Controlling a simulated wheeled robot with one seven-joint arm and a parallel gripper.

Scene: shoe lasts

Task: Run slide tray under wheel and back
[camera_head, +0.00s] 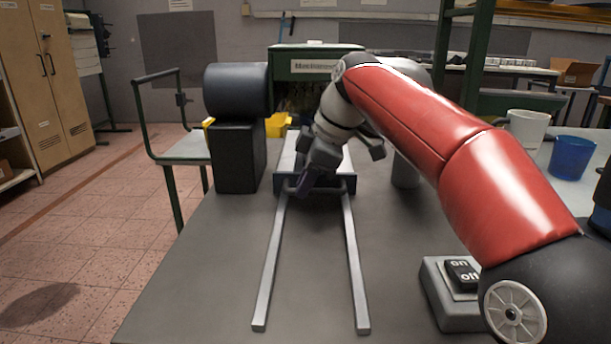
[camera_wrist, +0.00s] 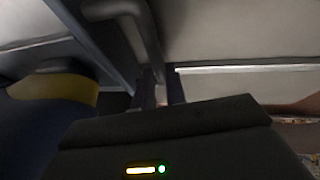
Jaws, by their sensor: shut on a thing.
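The slide tray (camera_head: 345,184) has a pale top and a dark front edge. It sits at the far end of two parallel grey rails (camera_head: 268,270). A dark drum-shaped wheel (camera_head: 236,90) stands on a black block (camera_head: 237,158), just left of the tray. My gripper (camera_head: 304,187) is at the tray's near edge, shut on its handle. In the wrist view, the grey handle bar (camera_wrist: 128,12) runs down to between my gripper's dark fingers (camera_wrist: 160,88). My arm hides part of the tray and what lies behind it.
A switch box (camera_head: 455,292) marked on/off stands front right. A white mug (camera_head: 527,130) and a blue cup (camera_head: 571,157) stand at the right. A yellow bin (camera_head: 278,125) is behind the tray. The near rails are clear.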

